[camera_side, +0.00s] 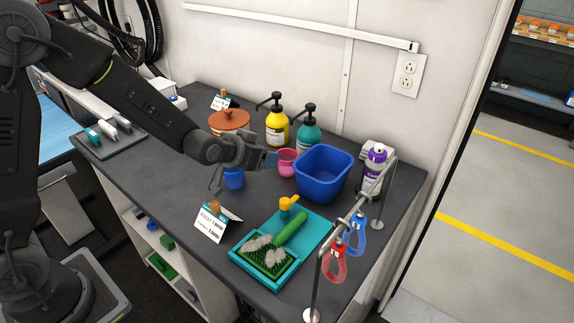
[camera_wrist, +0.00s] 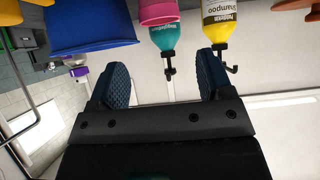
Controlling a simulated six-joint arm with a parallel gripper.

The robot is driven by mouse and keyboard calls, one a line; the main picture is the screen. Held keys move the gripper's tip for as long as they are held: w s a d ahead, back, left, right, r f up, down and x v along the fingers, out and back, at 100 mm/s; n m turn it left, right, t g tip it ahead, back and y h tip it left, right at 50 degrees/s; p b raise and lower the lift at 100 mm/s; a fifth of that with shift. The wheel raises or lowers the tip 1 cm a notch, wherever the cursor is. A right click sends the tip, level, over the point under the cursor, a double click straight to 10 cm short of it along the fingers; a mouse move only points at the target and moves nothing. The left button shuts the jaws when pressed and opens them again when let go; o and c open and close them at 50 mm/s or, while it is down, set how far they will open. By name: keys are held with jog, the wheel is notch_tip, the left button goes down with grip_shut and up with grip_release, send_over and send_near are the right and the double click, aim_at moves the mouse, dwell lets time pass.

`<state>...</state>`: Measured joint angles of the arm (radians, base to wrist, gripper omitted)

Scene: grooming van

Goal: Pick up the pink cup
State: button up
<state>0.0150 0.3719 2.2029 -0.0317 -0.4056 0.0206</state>
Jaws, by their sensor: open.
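The pink cup (camera_side: 287,162) stands on the dark counter, just left of the blue tub and in front of the teal pump bottle. It also shows at the top of the wrist view (camera_wrist: 158,12), upside down in the picture, between and beyond my fingers. My gripper (camera_side: 268,160) is open and empty, just left of the pink cup in the side view. Its two blue padded fingertips show in the wrist view (camera_wrist: 164,80), apart, with nothing between them.
The blue tub (camera_side: 322,173) is close right of the pink cup. A yellow pump bottle (camera_side: 277,128) and teal pump bottle (camera_side: 308,136) stand behind. A teal tray (camera_side: 265,274) with a green brush lies in front.

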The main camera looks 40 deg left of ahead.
aim_at(293, 156)
jog(key=x, duration=1.3)
jog(key=shift+s, duration=0.1)
jog(key=shift+c, duration=0.3)
jog(key=c, duration=0.7)
jog(key=shift+o, duration=0.2)
jog(key=shift+r, duration=0.2)
